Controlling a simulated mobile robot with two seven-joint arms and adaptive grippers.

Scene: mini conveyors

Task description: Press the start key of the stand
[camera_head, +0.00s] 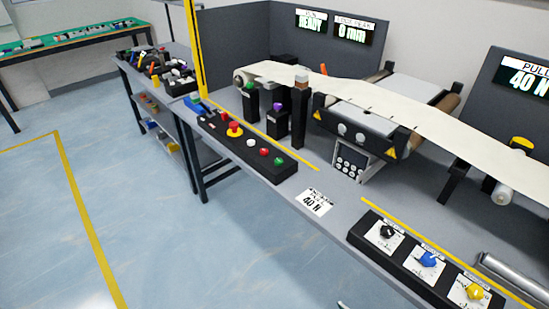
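A long black key box (287,173) lies along the front edge of the grey stand. It carries a large red mushroom knob on yellow (235,130), a white key (251,142), a red key (264,152) and a green key (279,161). Their labels are too small to read, so I cannot confirm which is the start key; the green one is at the near right end. Neither of my grippers shows. A small pale sliver at the bottom edge is too cut off to identify.
A pale web (400,110) runs over rollers behind the key box. A yellow post (194,50) rises behind the box's left end. The floor at left is clear.

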